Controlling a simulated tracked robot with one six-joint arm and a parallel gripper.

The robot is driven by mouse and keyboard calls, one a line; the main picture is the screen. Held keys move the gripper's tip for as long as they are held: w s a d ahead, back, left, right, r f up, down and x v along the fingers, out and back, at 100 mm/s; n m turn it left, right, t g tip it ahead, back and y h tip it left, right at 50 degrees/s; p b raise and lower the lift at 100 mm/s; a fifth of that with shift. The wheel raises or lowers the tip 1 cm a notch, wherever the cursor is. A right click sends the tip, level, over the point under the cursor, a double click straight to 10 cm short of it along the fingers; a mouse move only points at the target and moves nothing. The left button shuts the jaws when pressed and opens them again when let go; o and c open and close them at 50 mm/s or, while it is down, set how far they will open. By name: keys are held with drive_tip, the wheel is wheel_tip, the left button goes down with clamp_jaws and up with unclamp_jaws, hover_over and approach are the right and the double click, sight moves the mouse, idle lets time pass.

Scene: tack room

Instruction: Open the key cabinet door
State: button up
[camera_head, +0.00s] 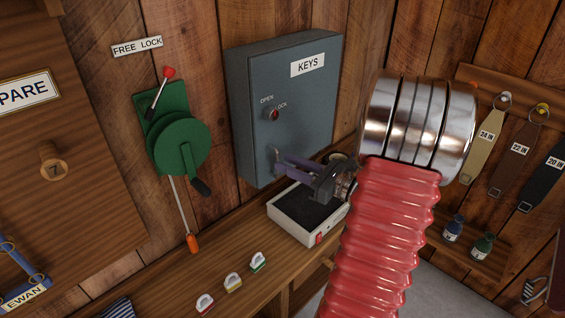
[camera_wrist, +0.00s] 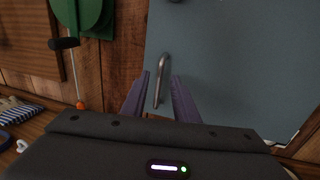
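The key cabinet (camera_head: 300,80) is a blue-grey box on the plank wall, labelled KEYS, with its door shut. A small reddish lock knob (camera_head: 274,115) sits under the words OPEN and LOCK; I cannot tell which it points to. A metal bar handle (camera_wrist: 162,80) is low on the left of the door. My gripper (camera_head: 277,161) is at the handle, its purple fingers open. In the wrist view the handle stands between the fingertips (camera_wrist: 161,77), with a gap on each side. The head view hides most of the handle behind the fingers.
A white-rimmed tray (camera_head: 315,235) with a dark inside sits on the wooden shelf below my gripper. A green lever mechanism (camera_head: 178,140) is left of the cabinet. Small coloured tags (camera_head: 233,282) lie on the shelf. Straps (camera_head: 485,148) hang at the right.

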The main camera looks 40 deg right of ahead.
drive_tip(key=shift+x, duration=1.2)
drive_tip(key=shift+c, duration=0.2)
clamp_jaws()
idle(0.5)
